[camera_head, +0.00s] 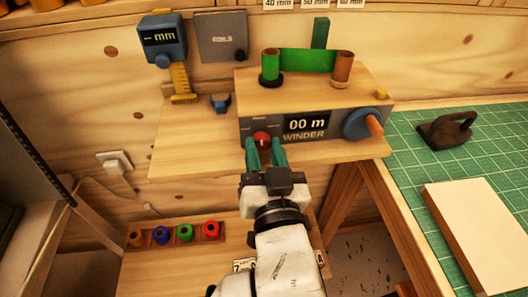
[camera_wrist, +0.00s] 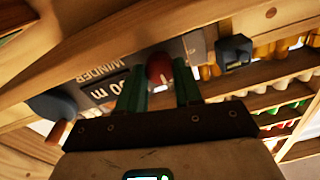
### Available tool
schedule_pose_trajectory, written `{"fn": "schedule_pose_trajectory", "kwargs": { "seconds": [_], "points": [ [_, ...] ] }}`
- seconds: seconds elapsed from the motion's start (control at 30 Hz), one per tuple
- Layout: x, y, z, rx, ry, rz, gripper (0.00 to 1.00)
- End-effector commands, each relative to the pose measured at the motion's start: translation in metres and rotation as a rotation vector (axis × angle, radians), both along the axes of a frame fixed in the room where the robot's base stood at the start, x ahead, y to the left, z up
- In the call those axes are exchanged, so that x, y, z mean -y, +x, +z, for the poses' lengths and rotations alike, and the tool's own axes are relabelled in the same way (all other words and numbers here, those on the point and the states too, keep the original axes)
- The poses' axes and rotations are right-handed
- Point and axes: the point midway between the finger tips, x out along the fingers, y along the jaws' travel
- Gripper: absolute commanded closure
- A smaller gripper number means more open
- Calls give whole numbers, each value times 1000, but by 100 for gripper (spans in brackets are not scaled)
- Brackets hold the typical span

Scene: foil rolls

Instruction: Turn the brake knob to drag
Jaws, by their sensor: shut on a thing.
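The red brake knob (camera_head: 262,139) sits on the front of the winder (camera_head: 290,127), left of its display, which reads "00 m". A pale mark shows on the knob. My gripper (camera_head: 265,150) reaches it from the front, its two green fingers on either side, shut on the knob. In the wrist view the red knob (camera_wrist: 160,68) lies between the green fingertips (camera_wrist: 160,85). The small labels around the knob are too small or hidden to read.
A blue crank (camera_head: 362,124) with an orange handle sticks out at the winder's right. Green foil spans two spools (camera_head: 308,62) on top. A blue gauge (camera_head: 163,40) stands at the left. Coloured rolls (camera_head: 175,234) lie in a tray below. A green mat (camera_head: 470,150) is at right.

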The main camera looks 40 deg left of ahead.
Motion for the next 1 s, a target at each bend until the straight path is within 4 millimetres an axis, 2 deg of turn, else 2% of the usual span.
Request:
{"fn": "schedule_pose_trajectory", "kwargs": {
  "seconds": [0.7, 0.73, 0.83, 1.0],
  "points": [
    [0, 0, -2, -62, 47, 0, 96],
    [0, 0, -2, -62, 47, -1, 65],
    [0, 0, -2, -62, 48, 0, 55],
    [0, 0, -1, -61, 49, 0, 55]
  ]
}}
